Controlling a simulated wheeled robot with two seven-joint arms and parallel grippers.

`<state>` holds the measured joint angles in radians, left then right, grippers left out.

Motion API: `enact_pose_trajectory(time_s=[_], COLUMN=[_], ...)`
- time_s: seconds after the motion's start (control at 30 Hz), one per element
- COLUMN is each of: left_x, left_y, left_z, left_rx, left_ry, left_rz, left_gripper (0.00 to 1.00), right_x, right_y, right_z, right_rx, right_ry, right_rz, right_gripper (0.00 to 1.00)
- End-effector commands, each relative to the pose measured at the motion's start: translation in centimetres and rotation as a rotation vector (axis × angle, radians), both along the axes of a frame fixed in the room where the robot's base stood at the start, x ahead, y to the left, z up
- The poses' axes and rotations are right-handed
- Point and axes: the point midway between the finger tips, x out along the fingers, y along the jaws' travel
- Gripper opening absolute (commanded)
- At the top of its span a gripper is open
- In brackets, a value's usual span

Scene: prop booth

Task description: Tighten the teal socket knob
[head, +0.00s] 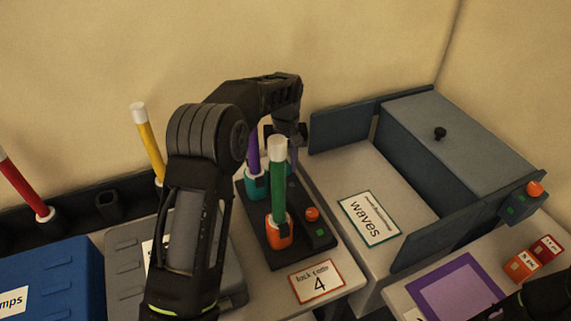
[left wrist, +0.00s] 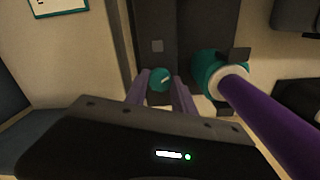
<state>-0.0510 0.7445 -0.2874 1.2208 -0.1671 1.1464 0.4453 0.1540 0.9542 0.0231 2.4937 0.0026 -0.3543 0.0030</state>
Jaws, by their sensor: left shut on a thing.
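The teal socket knob (left wrist: 160,79) is a small round teal knob with a pale mark, seen in the left wrist view. My left gripper (left wrist: 160,88) has its two purple-tinted fingers around it, shut on it. Beside it, to the right in that view, the teal socket (left wrist: 206,72) with a white collar holds a purple rod (left wrist: 265,115). In the head view my left gripper (head: 288,130) reaches down behind the green rod, and the knob is hidden. The teal socket (head: 256,186) and purple rod (head: 253,150) show there, the rod standing upright. Only a dark part of my right arm shows at bottom right.
An orange socket (head: 279,232) with a green rod (head: 278,180) stands in front on the same dark base, beside an orange knob (head: 312,214). A "lock code 4" card (head: 317,282) lies before it. A grey drawer unit (head: 450,130) stands right; a blue box (head: 50,275) sits left.

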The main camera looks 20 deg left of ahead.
Motion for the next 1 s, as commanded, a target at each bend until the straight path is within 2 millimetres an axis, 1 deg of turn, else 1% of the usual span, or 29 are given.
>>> enact_pose_trajectory(time_s=[0.7, 1.0], left_x=[0.06, 0.05], left_y=[-0.01, 0.01], left_z=[0.03, 0.02], left_rx=[0.0, 0.001], left_ry=[-0.002, -0.002], left_rz=[-0.671, -0.862], left_gripper=[0.0, 0.0], right_x=[0.02, 0.01], right_y=[0.0, 0.0], right_z=[-0.05, -0.02], right_rx=[0.0, 0.0], right_ry=[0.0, 0.0], right_rz=[0.0, 0.0], right_gripper=[0.57, 0.57])
